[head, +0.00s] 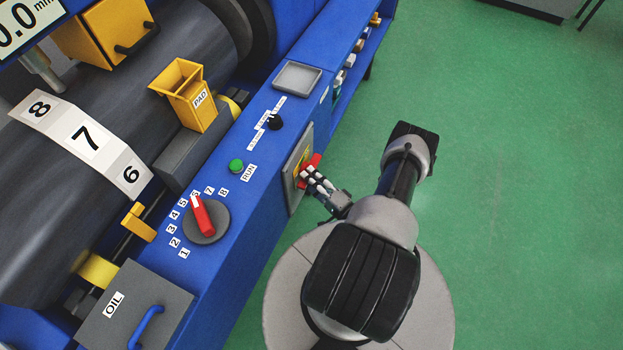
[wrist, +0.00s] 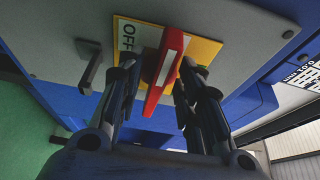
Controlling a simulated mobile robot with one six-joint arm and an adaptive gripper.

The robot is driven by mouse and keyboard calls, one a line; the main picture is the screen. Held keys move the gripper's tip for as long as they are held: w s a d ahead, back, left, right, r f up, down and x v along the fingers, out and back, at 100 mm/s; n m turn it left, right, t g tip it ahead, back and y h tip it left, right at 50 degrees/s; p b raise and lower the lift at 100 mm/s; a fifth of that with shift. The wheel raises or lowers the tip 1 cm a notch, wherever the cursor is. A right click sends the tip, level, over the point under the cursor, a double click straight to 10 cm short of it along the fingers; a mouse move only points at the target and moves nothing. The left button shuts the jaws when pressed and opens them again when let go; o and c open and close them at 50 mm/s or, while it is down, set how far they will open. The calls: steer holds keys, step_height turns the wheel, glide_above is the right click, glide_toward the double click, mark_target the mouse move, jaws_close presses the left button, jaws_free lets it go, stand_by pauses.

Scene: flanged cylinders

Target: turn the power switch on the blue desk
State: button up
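The power switch is a red handle (head: 314,160) on a yellow plate, set in a grey panel on the side of the blue desk (head: 258,120). In the wrist view the red handle (wrist: 170,50) stands between my two fingers, and the plate (wrist: 203,49) carries the word OFF at its left. My gripper (head: 312,174) is at the switch. In the wrist view my gripper (wrist: 160,68) is open, with one finger on each side of the handle. A small gap shows at the left finger; whether the right finger touches cannot be told.
A grey latch (wrist: 90,68) sticks out of the panel left of the switch. The desk top has a red-pointer dial (head: 204,218), a green RUN button (head: 236,166) and a black knob (head: 275,122). The green floor (head: 520,200) to the right is clear.

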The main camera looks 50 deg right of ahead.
steer(key=s, duration=1.2)
steer(key=shift+a, duration=0.25)
stand_by(0.3)
